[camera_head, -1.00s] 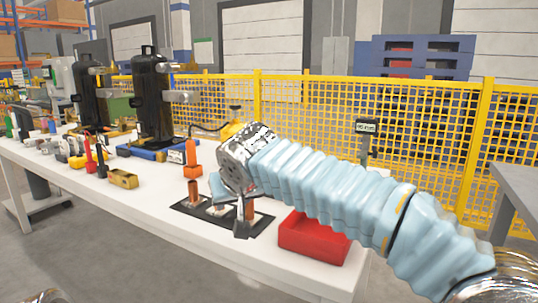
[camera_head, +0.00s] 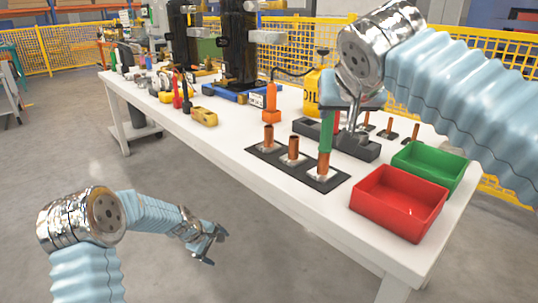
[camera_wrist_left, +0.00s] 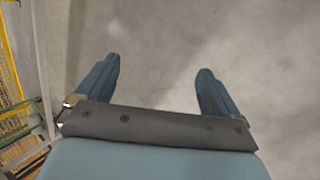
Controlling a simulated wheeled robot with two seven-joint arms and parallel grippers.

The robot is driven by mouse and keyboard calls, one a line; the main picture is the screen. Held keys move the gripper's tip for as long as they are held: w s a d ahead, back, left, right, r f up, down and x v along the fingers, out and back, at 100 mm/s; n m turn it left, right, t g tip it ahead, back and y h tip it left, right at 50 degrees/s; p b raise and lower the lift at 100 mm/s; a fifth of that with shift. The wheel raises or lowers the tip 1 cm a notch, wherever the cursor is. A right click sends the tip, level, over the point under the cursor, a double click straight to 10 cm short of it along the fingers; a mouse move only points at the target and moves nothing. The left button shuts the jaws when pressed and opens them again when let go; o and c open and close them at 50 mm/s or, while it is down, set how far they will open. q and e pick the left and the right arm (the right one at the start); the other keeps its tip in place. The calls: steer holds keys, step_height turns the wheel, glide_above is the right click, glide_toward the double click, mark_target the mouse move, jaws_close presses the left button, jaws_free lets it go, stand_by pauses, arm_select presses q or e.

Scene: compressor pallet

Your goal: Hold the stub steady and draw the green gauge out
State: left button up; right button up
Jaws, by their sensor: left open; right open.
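The green gauge (camera_head: 326,134) stands upright at the top of a copper stub (camera_head: 324,164), the nearest of three on a black plate (camera_head: 263,151). My right gripper (camera_head: 352,105) is open, pointing down at the top of the gauge; I cannot tell whether the gauge is between its fingers. My left gripper (camera_head: 214,246) is open and empty over the floor, in front of the table and well apart from the stubs. The left wrist view shows its two spread fingers (camera_wrist_left: 158,88) with only grey floor between them.
A red bin (camera_head: 400,203) and a green bin (camera_head: 430,166) stand to the right of the plate. A dark block (camera_head: 345,142) lies behind the stubs. An orange tool (camera_head: 271,101) stands behind them too.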

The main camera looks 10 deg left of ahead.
arm_select(q)
steer(key=w+a+r+n+t, duration=0.1)
steer(key=w+a+r+n, duration=0.2)
steer(key=r, duration=0.5)
steer(key=w+a+r+n+t, duration=0.1)
steer(key=w+a+r+t, duration=0.1)
steer(key=a+r, duration=0.45)
steer(key=d+r+n+h, duration=0.2)
steer(key=d+r, duration=0.2)
steer(key=r, duration=0.8)
steer(key=s+d+r, duration=0.1)
steer(key=d+r, duration=0.1)
steer(key=d, duration=0.1)
steer(key=d+r+n+h, duration=0.1)
steer(key=d+r, duration=0.1)
steer(key=d, duration=0.1)
steer(key=s+d+r+h, duration=0.1)
steer(key=d+r, duration=0.1)
steer(key=d, duration=0.1)
steer(key=shift+s+d+r+n+t, duration=0.2)
steer(key=shift+s+r+n+t, duration=0.1)
steer(key=shift+s+r, duration=0.1)
steer(key=n+g+h, duration=0.1)
steer(key=n+h, duration=0.1)
steer(key=h, duration=0.2)
glide_toward(323, 163)
steer(key=x, duration=0.6)
steer(key=w+a+f+x, duration=0.1)
steer(key=x, duration=0.3)
steer(key=shift+f, duration=0.15)
